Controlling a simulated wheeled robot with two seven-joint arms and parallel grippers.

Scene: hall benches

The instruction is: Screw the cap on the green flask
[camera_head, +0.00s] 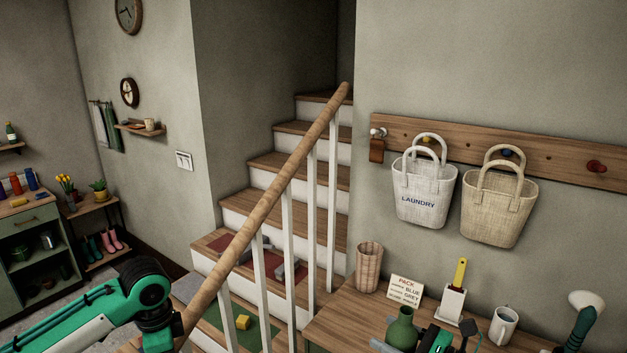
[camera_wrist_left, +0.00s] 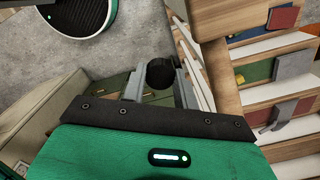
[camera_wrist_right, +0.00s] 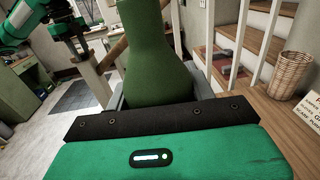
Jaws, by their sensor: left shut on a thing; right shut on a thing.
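The green flask (camera_head: 402,331) is upright at the bottom of the head view, over or near the wooden bench. Its top has no cap on it. My right gripper (camera_wrist_right: 156,96) is shut on the flask, whose body (camera_wrist_right: 155,60) fills the middle of the right wrist view. My left gripper (camera_wrist_left: 160,80) is shut on a round black cap (camera_wrist_left: 159,73), seen between its fingers in the left wrist view. The cap is well apart from the flask. The left gripper's fingers are not clear in the head view.
A wooden handrail (camera_head: 275,195) with white balusters stands between my arms. On the bench are a wicker cup (camera_head: 368,267), a sign card (camera_head: 405,290), a yellow-handled brush (camera_head: 457,290) and a white mug (camera_head: 503,326). Two bags hang above. A stair tread holds a yellow block (camera_head: 242,322).

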